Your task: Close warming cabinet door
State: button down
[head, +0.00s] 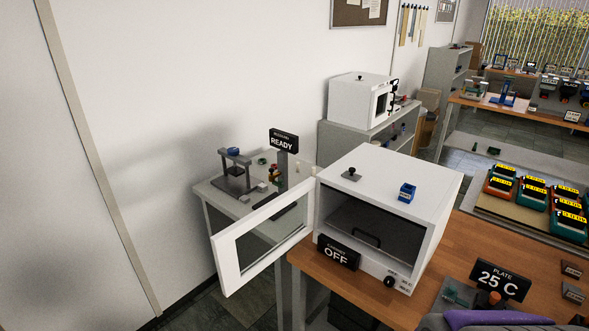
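The white warming cabinet (419,209) stands on the near wooden bench. Its door (228,262), a white frame around a window, is hinged at the cabinet's left side. The door stands wide open, swung out to the left past the bench edge. The dark cabinet interior (385,228) is exposed, with a dark handle-like loop inside. A black sign reading OFF (338,252) and a dark knob (389,282) are at the cabinet's lower front. My gripper cannot be made out in the head view.
A small side table with a press (236,172) and a READY sign (283,142) stands behind the door. A sign reading 25 C (498,281) is on the bench, right of the cabinet. Floor shows below the door. Another white cabinet (358,98) stands farther back.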

aim_at(223, 245)
jog(key=j+z, duration=0.2)
jog(key=z, duration=0.15)
jog(key=j+z, duration=0.35)
jog(key=i+j+z, duration=0.15)
jog(key=j, duration=0.75)
jog(key=i+j+z, duration=0.2)
jog(key=j, duration=0.65)
jog(key=j+z, duration=0.15)
jog(key=j, duration=0.75)
